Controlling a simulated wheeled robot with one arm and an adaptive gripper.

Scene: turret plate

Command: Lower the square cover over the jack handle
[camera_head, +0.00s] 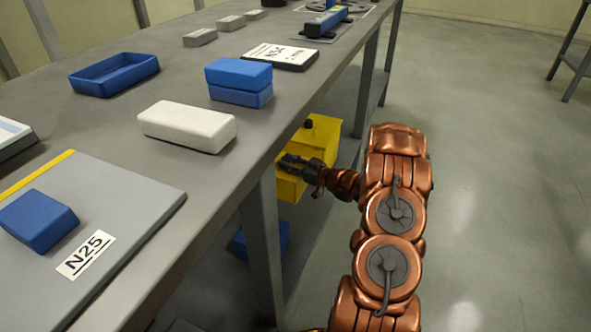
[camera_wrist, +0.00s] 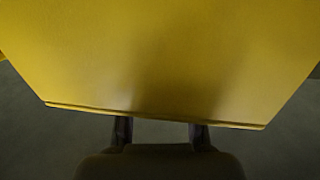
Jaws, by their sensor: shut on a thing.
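A yellow box-shaped cover (camera_head: 322,138) with a small black knob (camera_head: 308,124) on top is beside the table's right edge, below the tabletop level. It also fills the upper part of the wrist view (camera_wrist: 160,55), its lower edge close to my fingers. My gripper (camera_head: 290,163) reaches to it from the right and is shut on it; in the wrist view both fingers (camera_wrist: 160,130) meet the cover's edge. The table edge hides part of the cover. I cannot make out a jack handle in either view.
The grey table (camera_head: 100,140) carries a white block (camera_head: 187,126), blue blocks (camera_head: 239,82), a blue tray (camera_head: 115,74) and a plate marked N25 (camera_head: 130,195). A table leg (camera_head: 262,245) and a blue thing (camera_head: 262,238) are below.

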